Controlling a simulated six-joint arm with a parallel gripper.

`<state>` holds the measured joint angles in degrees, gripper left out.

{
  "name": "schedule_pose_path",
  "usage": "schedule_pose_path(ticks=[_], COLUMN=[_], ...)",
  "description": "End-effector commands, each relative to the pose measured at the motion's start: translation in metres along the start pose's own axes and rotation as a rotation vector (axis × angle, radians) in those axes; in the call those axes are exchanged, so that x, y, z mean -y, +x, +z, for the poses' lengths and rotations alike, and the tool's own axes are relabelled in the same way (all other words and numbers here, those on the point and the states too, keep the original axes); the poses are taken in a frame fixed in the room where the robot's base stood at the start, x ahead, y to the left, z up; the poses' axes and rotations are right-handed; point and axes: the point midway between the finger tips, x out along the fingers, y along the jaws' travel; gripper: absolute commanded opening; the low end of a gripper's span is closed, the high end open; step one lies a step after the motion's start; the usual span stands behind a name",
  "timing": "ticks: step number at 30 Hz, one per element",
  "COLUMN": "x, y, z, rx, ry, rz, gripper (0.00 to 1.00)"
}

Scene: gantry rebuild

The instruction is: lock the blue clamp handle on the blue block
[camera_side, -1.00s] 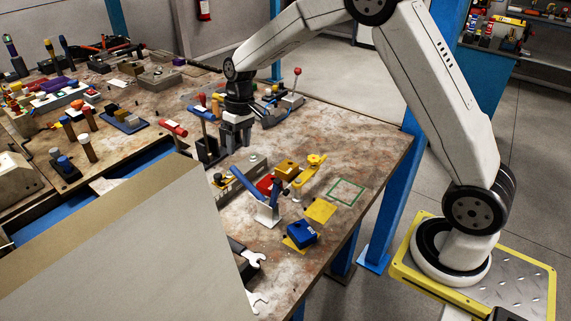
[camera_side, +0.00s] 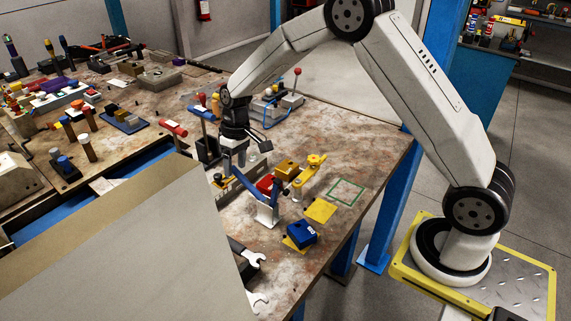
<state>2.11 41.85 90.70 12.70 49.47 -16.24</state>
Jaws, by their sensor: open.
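The blue clamp handle (camera_side: 246,183) slants up to the left from a pale metal clamp base (camera_side: 267,214) on the near part of the bench. A short blue upright part (camera_side: 275,189) stands beside it. A blue block (camera_side: 301,233) sits on a yellow patch to the right of the clamp. My gripper (camera_side: 235,165) points down with its fingers apart and empty. It is at the handle's upper left end in the picture; I cannot tell whether they touch.
A red block (camera_side: 267,184), an ochre block (camera_side: 286,169) and a yellow clamp piece (camera_side: 309,172) lie just right of my gripper. A bare yellow pad (camera_side: 320,210) and a green outlined square (camera_side: 347,192) are farther right. A large beige panel (camera_side: 130,250) blocks the lower left.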

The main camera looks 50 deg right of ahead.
Motion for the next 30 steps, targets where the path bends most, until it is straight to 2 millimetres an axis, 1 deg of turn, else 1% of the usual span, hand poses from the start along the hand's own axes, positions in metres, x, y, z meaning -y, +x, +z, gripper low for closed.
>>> schedule_pose_path(ticks=[3, 6, 16, 17, 18, 20, 21, 22, 23, 30], x=[0.0, 0.0, 0.0, 0.0, 0.0, 0.0, 0.0, 0.0, 0.0, 0.0], y=[0.012, 0.017, 0.02, 0.02, 0.02, 0.02, 0.02, 0.02, 0.02, 0.02], z=[0.0, 0.0, 0.0, 0.0, 0.0, 0.0, 0.0, 0.0, 0.0, 0.0], rx=[0.001, 0.001, -0.001, -0.001, -0.001, -0.001, -0.001, -0.001, -0.001, -0.001], ry=[0.0, 0.0, 0.0, 0.0, 0.0, 0.0, 0.0, 0.0, 0.0, 0.0], rz=[-0.001, -0.001, 0.0, 0.0, 0.0, 0.0, 0.0, 0.0, 0.0, 0.0], gripper=[0.64, 0.64, 0.64, 0.58, 0.45, 0.26, 0.13, 0.04, 0.0, 0.0])
